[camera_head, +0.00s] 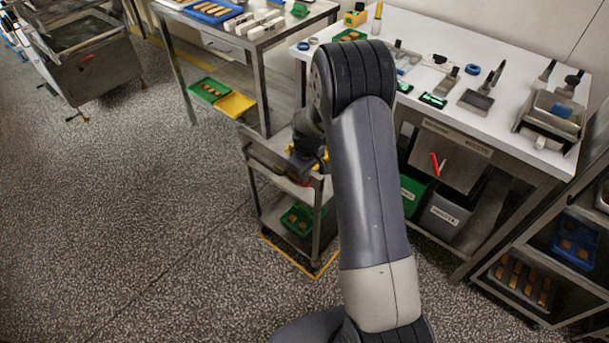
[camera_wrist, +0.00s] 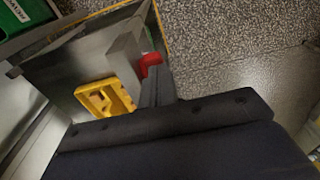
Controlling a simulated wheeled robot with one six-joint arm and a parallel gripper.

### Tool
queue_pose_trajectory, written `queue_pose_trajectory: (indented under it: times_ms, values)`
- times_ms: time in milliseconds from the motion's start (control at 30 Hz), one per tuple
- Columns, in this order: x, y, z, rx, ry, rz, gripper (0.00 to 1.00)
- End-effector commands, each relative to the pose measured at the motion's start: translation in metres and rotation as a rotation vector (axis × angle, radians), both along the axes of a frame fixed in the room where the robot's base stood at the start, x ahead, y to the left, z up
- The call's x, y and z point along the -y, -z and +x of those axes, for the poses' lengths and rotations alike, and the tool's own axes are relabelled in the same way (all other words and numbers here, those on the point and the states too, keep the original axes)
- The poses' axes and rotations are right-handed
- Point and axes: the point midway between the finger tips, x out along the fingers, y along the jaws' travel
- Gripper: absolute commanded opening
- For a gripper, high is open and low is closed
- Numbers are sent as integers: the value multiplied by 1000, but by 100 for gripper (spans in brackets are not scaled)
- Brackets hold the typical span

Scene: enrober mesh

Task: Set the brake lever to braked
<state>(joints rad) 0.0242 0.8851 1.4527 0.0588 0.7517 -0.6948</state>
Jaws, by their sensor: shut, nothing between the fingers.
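The small grey trolley (camera_head: 265,152) stands on the floor below my arm in the head view. A red piece, likely the brake lever (camera_wrist: 151,61), shows at the trolley's edge in the wrist view, just beyond my fingertips. In the head view a bit of red (camera_head: 307,183) shows just under my gripper (camera_head: 306,166), which my arm partly hides. In the wrist view my gripper (camera_wrist: 153,76) is shut and empty, its tips close to the red piece. I cannot tell whether they touch, nor the lever's setting. A grey upright block (camera_wrist: 125,58) stands beside them.
A yellow part (camera_wrist: 104,98) lies on the trolley top. A green tray (camera_head: 298,219) sits on its lower shelf. The white worktable (camera_head: 450,57) with tools stands behind, with a red handle (camera_head: 434,163) below it. A rack (camera_head: 543,262) stands at right.

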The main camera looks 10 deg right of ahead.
Motion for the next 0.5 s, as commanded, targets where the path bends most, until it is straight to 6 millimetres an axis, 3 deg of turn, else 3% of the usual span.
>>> queue_pose_trajectory:
  times_ms: [500]
  values:
    - [2, 2, -2, 50, 1, 37, 0]
